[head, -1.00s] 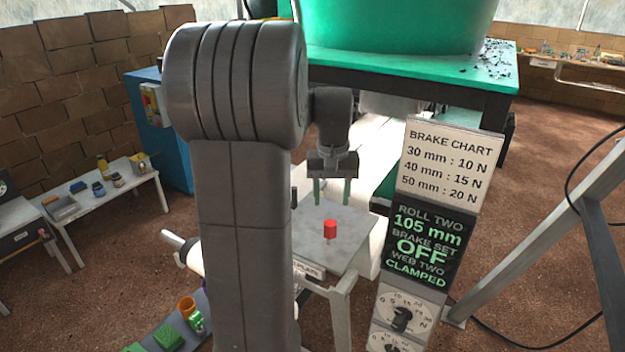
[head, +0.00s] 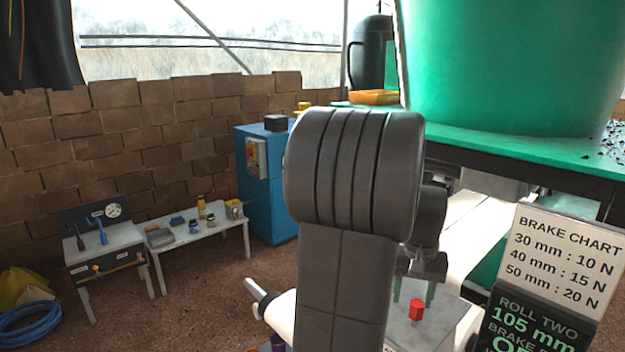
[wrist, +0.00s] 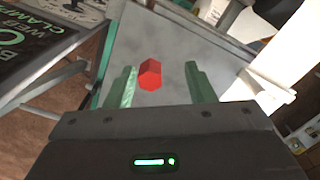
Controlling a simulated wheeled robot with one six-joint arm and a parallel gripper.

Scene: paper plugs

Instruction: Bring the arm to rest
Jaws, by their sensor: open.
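My gripper (head: 414,290) hangs beyond my grey arm in the head view, with its two green fingers pointing down over a small grey table. In the wrist view my gripper (wrist: 160,88) is open, its green fingers apart with nothing held. A red plug (head: 417,309) stands on the grey tabletop (head: 455,318) just beyond the fingers. In the wrist view the red plug (wrist: 150,74) shows between the finger lines, on the bare tabletop (wrist: 190,40), apart from both fingers. My arm hides part of the table in the head view.
A brake chart sign (head: 568,250) and a dark display board (head: 520,325) stand at the right. A large green tub (head: 500,70) stands on a green bench behind. A blue cabinet (head: 270,195) and a white side table (head: 200,236) stand left. Brown floor is open at left.

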